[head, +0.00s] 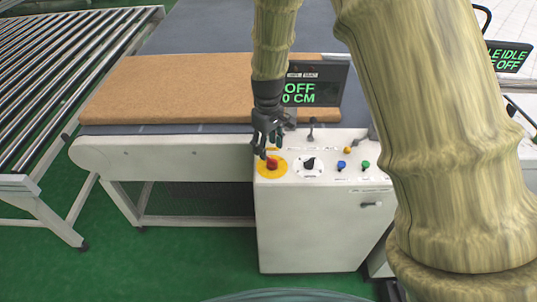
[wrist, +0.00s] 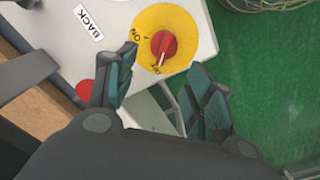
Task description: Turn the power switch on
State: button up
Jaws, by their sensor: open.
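The power switch is a red rotary knob (wrist: 163,46) on a round yellow plate (wrist: 186,22); its white line points away from the "ON" mark, toward the mark nearest my gripper. In the head view the red knob (head: 272,163) sits at the left of the white control box's top. My gripper (wrist: 160,82) is open and empty, its dark fingers spread on either side of a line to the knob. In the head view my gripper (head: 267,146) points down, just above and behind the knob. It looks apart from the knob.
The control box (head: 315,230) also carries a black selector (head: 309,163), a blue button (head: 341,165), a green button (head: 366,165) and small levers behind. A display (head: 315,88) reads "OFF" and "0 CM". A brown mattress (head: 170,90) lies on the conveyor behind; rollers (head: 70,60) stand left.

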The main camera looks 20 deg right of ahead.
aim_at(269, 157)
jog(key=f, duration=0.1)
jog(key=f+p, duration=0.1)
jog(key=shift+s+d+f, duration=0.1)
jog(key=shift+s+f, duration=0.1)
jog(key=shift+f, duration=0.15)
jog(key=shift+f+p, duration=0.3)
jog(key=shift+f, duration=1.05)
jog(key=c, duration=1)
